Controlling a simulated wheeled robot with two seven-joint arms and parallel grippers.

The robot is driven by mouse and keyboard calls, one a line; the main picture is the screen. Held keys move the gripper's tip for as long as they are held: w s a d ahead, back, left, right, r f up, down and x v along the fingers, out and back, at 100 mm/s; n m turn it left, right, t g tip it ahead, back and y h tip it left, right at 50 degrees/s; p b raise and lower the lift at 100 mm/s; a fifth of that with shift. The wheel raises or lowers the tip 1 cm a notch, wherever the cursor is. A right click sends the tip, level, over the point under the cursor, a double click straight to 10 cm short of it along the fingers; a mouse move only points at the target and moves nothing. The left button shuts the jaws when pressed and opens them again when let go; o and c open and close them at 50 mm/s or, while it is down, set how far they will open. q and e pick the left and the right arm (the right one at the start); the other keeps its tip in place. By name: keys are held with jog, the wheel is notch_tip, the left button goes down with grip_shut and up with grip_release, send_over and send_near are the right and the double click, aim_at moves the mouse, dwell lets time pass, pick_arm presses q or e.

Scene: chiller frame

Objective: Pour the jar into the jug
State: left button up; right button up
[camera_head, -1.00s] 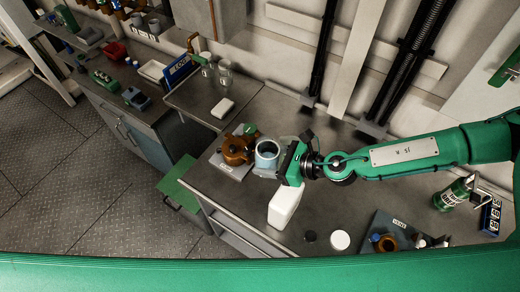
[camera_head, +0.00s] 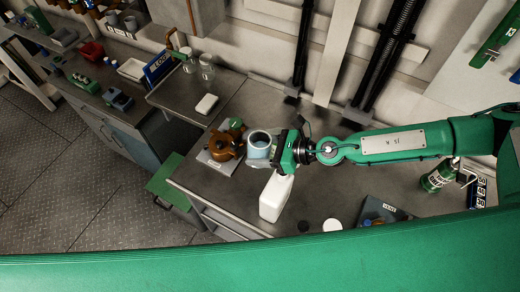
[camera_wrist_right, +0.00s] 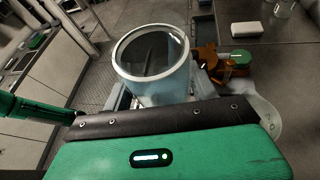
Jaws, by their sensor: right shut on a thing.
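A pale blue-grey, open-topped jar (camera_head: 259,147) is gripped in my right gripper (camera_head: 278,152), above the bench. In the right wrist view the jar (camera_wrist_right: 153,75) shows its round open rim and a grey inside; what it holds is hard to tell. It looks nearly upright. A white, boxy container (camera_head: 275,197), perhaps the jug, stands on the bench just below the gripper in the head view. A clear rounded edge (camera_wrist_right: 268,118) shows below right of the jar in the wrist view; I cannot tell what it belongs to. My left gripper is out of view.
A brown fitting with a green knob (camera_head: 226,145) sits on a grey plate left of the jar. Glass vessels (camera_head: 207,68) and a white block (camera_head: 206,104) stand farther back. A black disc (camera_head: 304,226) and a white disc (camera_head: 332,225) lie near the front.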

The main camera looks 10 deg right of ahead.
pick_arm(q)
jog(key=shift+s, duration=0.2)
pick_arm(e)
jog(key=shift+w+d+r+m, duration=0.1)
jog(key=shift+d+m, duration=0.05)
jog(key=shift+m, duration=0.25)
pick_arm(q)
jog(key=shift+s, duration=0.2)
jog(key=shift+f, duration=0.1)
pick_arm(e)
jog(key=shift+w+b, duration=0.1)
jog(key=shift+b, duration=0.25)
jog(key=shift+w+d+m+g+y+b, duration=0.3)
jog(key=shift+b, duration=0.85)
jog(key=shift+w+d+r+m+y+b, duration=0.3)
jog(key=shift+w+d+m+b, duration=0.15)
jog(key=shift+b, duration=1.2)
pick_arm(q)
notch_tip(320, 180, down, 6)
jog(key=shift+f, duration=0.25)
pick_arm(e)
jog(key=shift+r, duration=0.1)
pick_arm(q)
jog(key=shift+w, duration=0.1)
